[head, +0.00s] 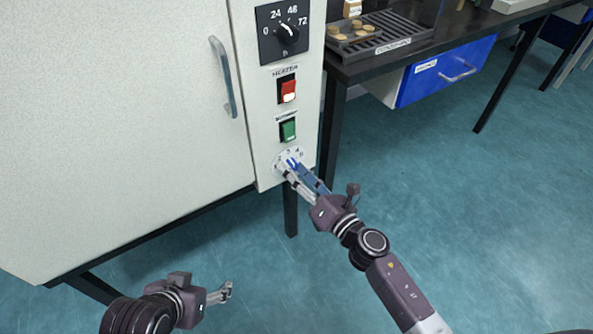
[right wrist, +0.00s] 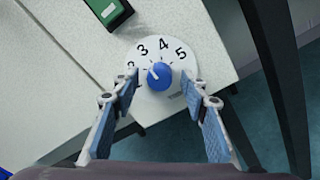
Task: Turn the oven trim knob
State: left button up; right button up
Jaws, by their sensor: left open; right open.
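The oven trim knob is a small blue knob with a white pointer line on a round white numbered dial, low on the oven's control panel. In the right wrist view the knob (right wrist: 158,75) sits at the middle of its dial (right wrist: 190,43), the pointer toward the upper left, between 2 and 3. My right gripper (head: 288,168) is at the dial in the head view. In the right wrist view my right gripper (right wrist: 158,92) is open, with one finger on each side of the knob and visible gaps to it. My left gripper (head: 229,290) is open and empty, low in front of the oven.
The white oven (head: 130,120) has a door handle (head: 222,77). Above the trim dial are a green switch (head: 288,130), a red heater switch (head: 287,91) and a black timer dial (head: 287,35). A dark bench (head: 400,58) with a blue drawer (head: 445,72) stands to the right.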

grip_shut()
